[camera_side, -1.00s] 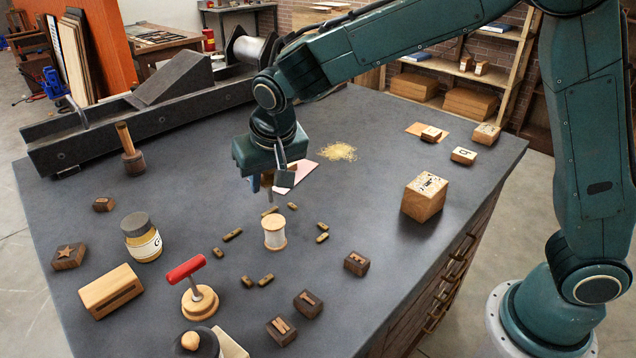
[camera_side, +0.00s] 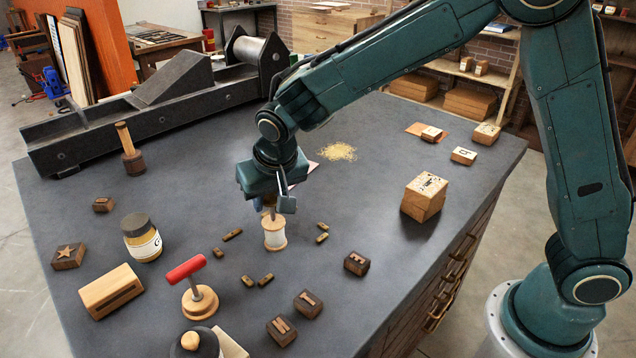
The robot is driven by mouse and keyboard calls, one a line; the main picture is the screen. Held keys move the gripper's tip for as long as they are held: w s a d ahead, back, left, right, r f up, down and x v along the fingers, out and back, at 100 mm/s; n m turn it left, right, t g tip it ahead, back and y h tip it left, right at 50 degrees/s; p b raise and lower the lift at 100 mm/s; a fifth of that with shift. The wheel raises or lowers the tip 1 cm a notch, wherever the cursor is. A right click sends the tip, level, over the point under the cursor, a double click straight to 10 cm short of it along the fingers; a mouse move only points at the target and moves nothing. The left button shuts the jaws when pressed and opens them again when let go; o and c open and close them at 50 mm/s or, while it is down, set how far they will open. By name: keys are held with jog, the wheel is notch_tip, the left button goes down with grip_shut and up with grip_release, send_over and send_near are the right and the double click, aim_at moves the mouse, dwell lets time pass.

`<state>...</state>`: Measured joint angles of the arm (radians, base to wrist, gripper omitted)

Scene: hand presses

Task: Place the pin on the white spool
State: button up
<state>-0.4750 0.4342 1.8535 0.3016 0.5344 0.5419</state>
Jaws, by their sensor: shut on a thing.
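The white spool (camera_side: 274,236) stands upright on the dark grey tabletop near its middle, with wooden ends and pale thread. My gripper (camera_side: 273,212) points down just above it, its fingers close over the spool's top. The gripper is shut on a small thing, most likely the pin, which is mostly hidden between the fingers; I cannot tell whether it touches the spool. Several small brass-brown pins lie around the spool, such as one at its left (camera_side: 232,234) and one at its right (camera_side: 322,238).
A red-handled stamp (camera_side: 198,297), a glue jar (camera_side: 142,240) and a wooden block (camera_side: 111,291) stand to the left. Dark letter blocks (camera_side: 308,304) lie in front. A larger wooden cube (camera_side: 424,198) is at the right.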

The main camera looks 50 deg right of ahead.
jog(key=o, duration=1)
jog(key=shift+f, duration=0.1)
jog(key=v, duration=1.2)
